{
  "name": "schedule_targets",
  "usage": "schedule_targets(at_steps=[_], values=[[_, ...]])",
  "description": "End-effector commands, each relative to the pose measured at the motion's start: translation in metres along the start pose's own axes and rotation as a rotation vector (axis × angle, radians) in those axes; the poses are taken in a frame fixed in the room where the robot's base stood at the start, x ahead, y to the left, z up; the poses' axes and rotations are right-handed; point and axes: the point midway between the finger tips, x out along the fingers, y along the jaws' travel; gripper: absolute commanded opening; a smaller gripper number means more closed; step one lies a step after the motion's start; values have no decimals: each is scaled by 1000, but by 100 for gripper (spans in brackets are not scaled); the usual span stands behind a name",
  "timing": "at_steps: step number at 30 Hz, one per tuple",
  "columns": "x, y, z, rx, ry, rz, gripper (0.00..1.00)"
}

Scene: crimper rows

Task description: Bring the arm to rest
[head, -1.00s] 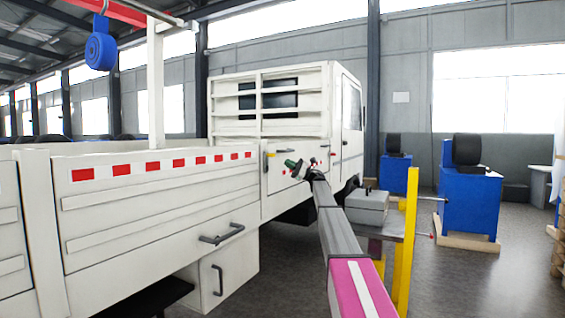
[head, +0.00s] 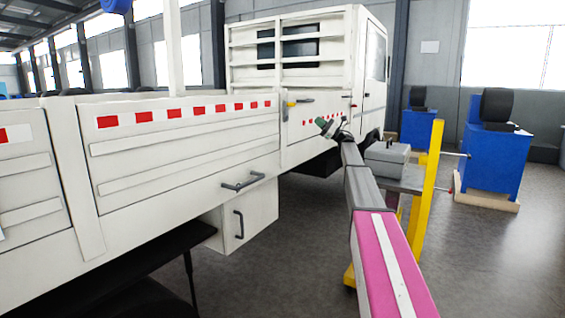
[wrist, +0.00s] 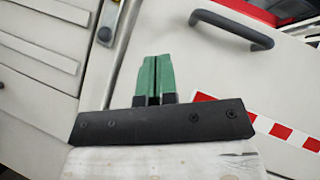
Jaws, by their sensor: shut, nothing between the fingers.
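My arm stretches from the bottom right of the head view towards the white truck (head: 190,160), with a pink and a grey section. My gripper (head: 326,127) is at its far end, small, in front of the truck's side near the cab. In the wrist view the two green fingers (wrist: 153,80) lie side by side, shut with nothing between them. White panels fill the view behind the fingers; whether the tips touch one is not clear.
A grey box (head: 387,157) sits on a stand with a yellow post (head: 428,185), close right of my arm. Blue machines (head: 492,160) stand farther right. A truck-side handle (head: 243,181) is left of my arm. Floor (head: 490,260) at right is clear.

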Motion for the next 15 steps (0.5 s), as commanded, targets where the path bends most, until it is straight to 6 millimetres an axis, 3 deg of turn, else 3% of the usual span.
schedule_targets(at_steps=[1, 8, 15], values=[[-5, 15, -3, 65, 17, -69, 0], [-42, 54, -38, 470, 66, -488, 0], [-114, 120, -78, 945, 15, -998, 0]])
